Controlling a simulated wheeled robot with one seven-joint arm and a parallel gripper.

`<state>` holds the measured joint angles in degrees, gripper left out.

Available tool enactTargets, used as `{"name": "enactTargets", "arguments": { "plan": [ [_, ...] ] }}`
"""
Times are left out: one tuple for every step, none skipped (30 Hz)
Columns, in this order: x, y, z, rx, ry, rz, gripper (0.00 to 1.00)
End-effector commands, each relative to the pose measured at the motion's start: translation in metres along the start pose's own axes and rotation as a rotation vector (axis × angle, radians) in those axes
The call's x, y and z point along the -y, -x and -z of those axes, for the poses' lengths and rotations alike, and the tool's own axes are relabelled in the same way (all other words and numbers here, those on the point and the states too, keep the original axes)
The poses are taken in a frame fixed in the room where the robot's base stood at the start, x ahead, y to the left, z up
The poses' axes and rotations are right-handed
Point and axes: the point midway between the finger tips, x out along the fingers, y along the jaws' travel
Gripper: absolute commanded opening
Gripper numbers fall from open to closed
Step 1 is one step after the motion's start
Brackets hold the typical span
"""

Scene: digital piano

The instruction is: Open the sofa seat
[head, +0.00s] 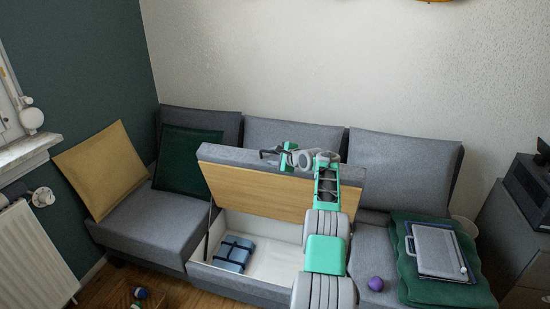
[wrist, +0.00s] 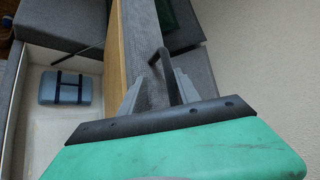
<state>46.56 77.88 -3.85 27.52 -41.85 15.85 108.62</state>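The middle sofa seat (head: 262,186) is raised and tilted back, its wooden underside facing forward. Below it, the pale storage box (head: 270,258) stands open. In the wrist view, my gripper's grey fingers (wrist: 158,88) are apart, over the seat's grey fabric edge (wrist: 140,45). A dark bent bar (wrist: 162,58) shows at the fingers; I cannot tell whether they touch it. My arm hides the seat's right part.
A blue strapped bundle (head: 235,252) lies in the box. A yellow cushion (head: 100,168) and a dark green cushion (head: 186,160) rest on the left seat. A purple ball (head: 376,284), a green blanket (head: 408,272) and a grey case (head: 437,250) lie on the right seat.

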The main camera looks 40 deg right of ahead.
Motion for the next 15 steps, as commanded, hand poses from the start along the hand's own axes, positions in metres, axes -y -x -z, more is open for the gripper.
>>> {"name": "enactTargets", "arguments": {
  "plan": [
    [-0.002, 0.002, 0.002, -0.002, -0.004, -0.004, 0.34],
    [-0.001, 0.003, 0.002, -0.002, -0.003, -0.004, 0.34],
    [-0.001, 0.006, 0.002, -0.002, -0.003, -0.005, 0.34],
    [-0.001, 0.009, 0.002, -0.002, -0.002, -0.004, 0.34],
    [0.000, 0.012, 0.002, -0.002, -0.003, -0.003, 0.34],
    [0.000, 0.016, 0.001, -0.002, -0.003, -0.003, 0.34],
    [-0.001, 0.019, 0.001, -0.002, -0.002, -0.004, 0.34],
    [0.000, 0.023, 0.000, -0.002, -0.002, -0.002, 0.34],
    [-0.001, 0.029, 0.000, -0.002, -0.002, -0.002, 0.34],
    [0.000, 0.035, 0.000, -0.002, -0.001, -0.002, 0.34],
    [0.000, 0.040, 0.001, -0.002, -0.002, -0.002, 0.34],
    [0.000, 0.047, 0.000, -0.001, -0.002, -0.001, 0.34],
    [-0.001, 0.051, -0.001, 0.000, -0.001, -0.002, 0.34],
    [-0.001, 0.056, -0.001, 0.000, 0.000, -0.001, 0.34],
    [-0.001, 0.062, -0.001, -0.001, -0.001, -0.001, 0.34]
  ]
}}
